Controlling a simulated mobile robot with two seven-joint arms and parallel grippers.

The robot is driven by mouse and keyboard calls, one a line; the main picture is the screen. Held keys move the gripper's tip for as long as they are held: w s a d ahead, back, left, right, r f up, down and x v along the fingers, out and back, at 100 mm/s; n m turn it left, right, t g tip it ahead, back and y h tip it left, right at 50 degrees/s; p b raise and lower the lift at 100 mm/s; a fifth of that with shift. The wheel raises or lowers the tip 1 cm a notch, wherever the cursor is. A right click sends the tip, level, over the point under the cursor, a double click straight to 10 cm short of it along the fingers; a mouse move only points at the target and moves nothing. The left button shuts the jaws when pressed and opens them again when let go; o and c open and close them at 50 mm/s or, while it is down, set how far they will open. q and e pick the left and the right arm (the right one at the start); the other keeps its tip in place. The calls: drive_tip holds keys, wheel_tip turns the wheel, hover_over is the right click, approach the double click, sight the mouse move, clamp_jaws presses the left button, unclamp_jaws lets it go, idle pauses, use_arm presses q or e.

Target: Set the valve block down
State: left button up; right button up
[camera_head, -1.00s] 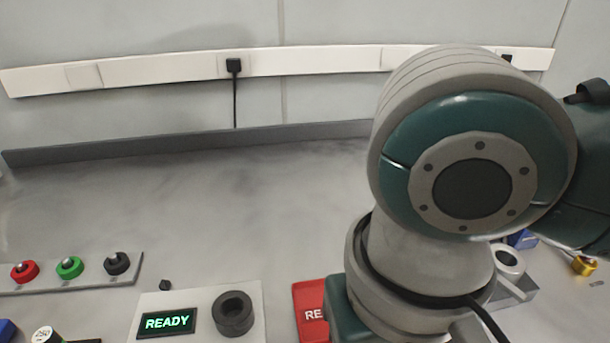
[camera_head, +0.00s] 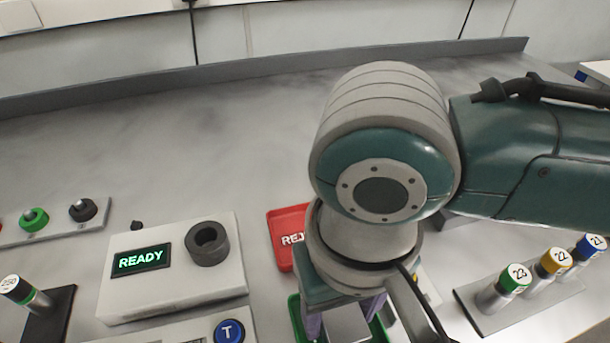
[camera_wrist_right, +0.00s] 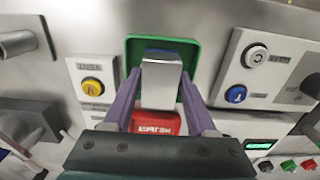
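The valve block, a grey metal block (camera_wrist_right: 160,85) with a blue part at its far end, is between the two purple fingers of my right gripper (camera_wrist_right: 161,76). The fingers look closed against its sides. Behind it in the wrist view is a green tray (camera_wrist_right: 193,50). In the head view the block (camera_head: 347,325) and the gripper (camera_head: 343,312) show at the bottom, over the green tray (camera_head: 294,312), partly hidden by my right arm. I cannot tell whether the block touches the tray floor. My left gripper is out of view.
A red tray (camera_head: 285,222) lies behind the green one. To the left stand a box with a READY display (camera_head: 141,260) and a panel with a blue T button (camera_head: 229,331). At right is a rack (camera_head: 540,308) of capped vials. The back bench is clear.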

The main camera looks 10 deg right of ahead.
sight(340, 313)
drive_tip(key=shift+r, duration=0.2)
wheel_tip(340, 313, up, 11)
drive_tip(key=p, duration=0.3)
drive_tip(key=s+a+n+t+y, duration=0.1)
drive_tip(key=s+a+n+y, duration=0.1)
drive_tip(key=s+a+y, duration=0.15)
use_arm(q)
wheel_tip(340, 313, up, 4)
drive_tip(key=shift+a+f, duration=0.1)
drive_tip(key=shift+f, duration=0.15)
use_arm(e)
drive_tip(key=s+d+f+t+h, duration=0.1)
drive_tip(key=d, duration=0.3)
drive_tip(key=s+d+f+h, duration=0.1)
drive_tip(key=s+d, duration=0.1)
drive_tip(key=d, duration=0.3)
drive_tip(key=s+d+t+h, duration=0.1)
drive_tip(key=d, duration=0.4)
drive_tip(key=shift+s+f+t, duration=0.3)
drive_tip(key=shift+f, duration=0.1)
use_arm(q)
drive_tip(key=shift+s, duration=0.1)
